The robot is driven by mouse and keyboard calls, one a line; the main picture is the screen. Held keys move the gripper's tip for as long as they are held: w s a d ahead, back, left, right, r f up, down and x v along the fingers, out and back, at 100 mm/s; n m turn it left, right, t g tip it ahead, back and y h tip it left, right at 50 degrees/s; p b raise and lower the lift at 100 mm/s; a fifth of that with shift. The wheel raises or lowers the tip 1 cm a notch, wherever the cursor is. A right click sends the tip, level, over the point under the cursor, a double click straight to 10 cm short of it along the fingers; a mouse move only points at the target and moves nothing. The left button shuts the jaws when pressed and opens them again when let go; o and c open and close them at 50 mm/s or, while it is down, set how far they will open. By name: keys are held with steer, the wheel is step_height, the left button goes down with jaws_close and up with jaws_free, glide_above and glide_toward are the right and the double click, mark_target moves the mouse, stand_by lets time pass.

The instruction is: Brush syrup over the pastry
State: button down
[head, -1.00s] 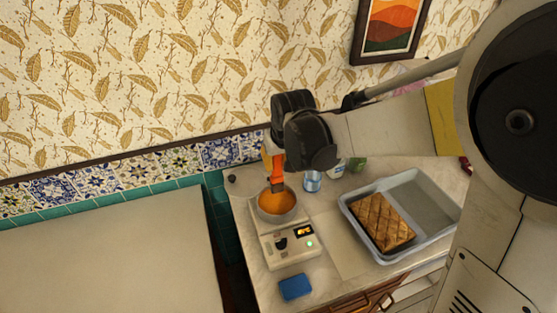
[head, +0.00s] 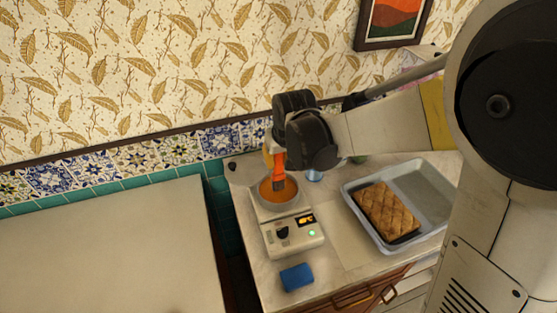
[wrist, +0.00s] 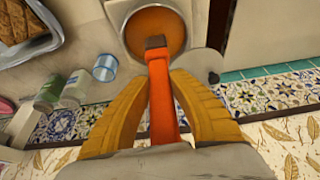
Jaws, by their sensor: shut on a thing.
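My gripper (wrist: 161,120) is shut on an orange-handled brush (wrist: 162,100), which also shows in the head view (head: 278,163). The brush points down, with its dark tip over the bowl of orange syrup (head: 279,188). In the wrist view the tip overlaps the near part of the syrup bowl (wrist: 152,30); I cannot tell whether it touches the syrup. The bowl sits on a white scale-like device with a knob and lit display (head: 293,238). The scored brown pastry (head: 388,212) lies in a pale blue-grey tray (head: 432,185) to the right; its corner shows in the wrist view (wrist: 20,20).
A blue block (head: 296,277) lies at the counter's front. Several containers, among them a blue-and-white one (wrist: 105,67) and a green-lidded one (wrist: 48,92), stand by the tiled wall. Bare counter (head: 345,250) lies between the device and the tray.

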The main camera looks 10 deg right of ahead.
mark_target(278, 174)
steer(key=shift+f+b, duration=0.5)
steer(key=shift+f, duration=0.05)
stand_by(1.5)
step_height(278, 174, up, 7)
steer(key=p, duration=0.5)
stand_by(1.0)
